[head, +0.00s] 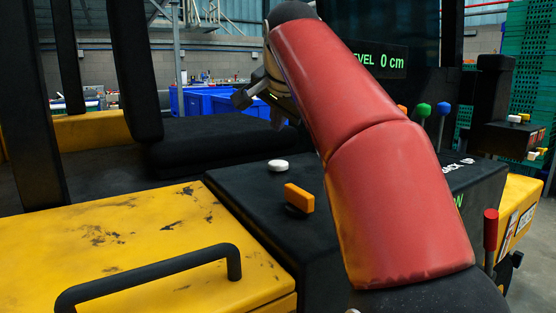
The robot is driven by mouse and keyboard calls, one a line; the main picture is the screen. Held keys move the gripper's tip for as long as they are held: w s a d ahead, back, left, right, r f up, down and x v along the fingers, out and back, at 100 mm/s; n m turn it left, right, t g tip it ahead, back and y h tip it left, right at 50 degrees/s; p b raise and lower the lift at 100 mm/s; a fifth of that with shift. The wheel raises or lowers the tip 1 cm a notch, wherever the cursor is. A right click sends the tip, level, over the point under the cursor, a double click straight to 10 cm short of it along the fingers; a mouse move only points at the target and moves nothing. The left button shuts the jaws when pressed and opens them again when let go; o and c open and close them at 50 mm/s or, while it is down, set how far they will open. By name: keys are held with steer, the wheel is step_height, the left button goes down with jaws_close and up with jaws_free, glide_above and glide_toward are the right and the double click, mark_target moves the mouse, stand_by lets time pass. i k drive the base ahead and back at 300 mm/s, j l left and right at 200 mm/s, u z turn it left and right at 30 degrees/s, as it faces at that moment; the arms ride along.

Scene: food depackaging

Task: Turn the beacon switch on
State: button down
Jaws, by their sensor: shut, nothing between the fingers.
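An orange rectangular switch knob (298,197) stands on the black console (240,187) in the middle of the view. A white round button (278,165) sits just behind it on the same console. I cannot read a label that tells which is the beacon switch. My gripper (258,110) is partly in view, above and behind the white button and apart from it. It is shut and empty. My red arm covers the right part of the console, and any controls there are hidden.
Blue and green knobbed levers (443,109) stand behind my arm. A red lever (490,229) is at the right edge. A display (379,60) reads "0 cm". A black handle (150,275) rises from the yellow body (110,240) at the front left. A black seat (215,143) lies behind.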

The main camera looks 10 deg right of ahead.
mark_target(301, 204)
steer(key=k+j, duration=0.1)
steer(key=k, duration=0.9)
